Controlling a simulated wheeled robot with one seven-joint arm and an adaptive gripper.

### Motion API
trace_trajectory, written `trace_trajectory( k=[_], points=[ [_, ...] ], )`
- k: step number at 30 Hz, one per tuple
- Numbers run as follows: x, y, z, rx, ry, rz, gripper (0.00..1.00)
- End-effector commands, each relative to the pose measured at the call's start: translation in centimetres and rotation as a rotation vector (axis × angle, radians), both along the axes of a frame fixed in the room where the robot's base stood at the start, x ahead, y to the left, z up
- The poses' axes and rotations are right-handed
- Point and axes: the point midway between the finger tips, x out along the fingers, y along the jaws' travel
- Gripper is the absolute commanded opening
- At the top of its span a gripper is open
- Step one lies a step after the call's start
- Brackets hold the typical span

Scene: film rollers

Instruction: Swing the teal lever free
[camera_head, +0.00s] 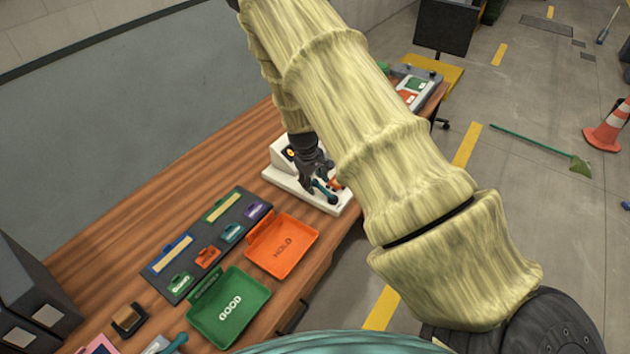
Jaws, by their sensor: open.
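A white device (282,176) with a low base stands on the wooden table, beyond the orange tray. A small teal part (324,192), likely the teal lever, shows on the device's right side, with a bit of orange beside it. My dark gripper (318,176) hangs down over the device, close to the teal part. It is open. I cannot tell whether its fingers touch the teal part or stand around it. My pale, sleeved arm crosses the view and hides what lies behind it, close to the device's right side.
The wooden table (190,172) carries an orange HOLD tray (296,262), a green GOOD tray (250,312) and a dark board (184,284) with coloured tags. Another panel (432,88) stands at the table's far end. A traffic cone (606,130) and a green broom (540,146) are on the floor.

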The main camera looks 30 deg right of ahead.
Motion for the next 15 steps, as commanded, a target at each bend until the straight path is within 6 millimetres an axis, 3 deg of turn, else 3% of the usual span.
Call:
trace_trajectory(
  k=[15],
  points=[
    [0.0, -0.3, -1.4, 0.000, 0.000, 0.000, 0.47]
  ],
)
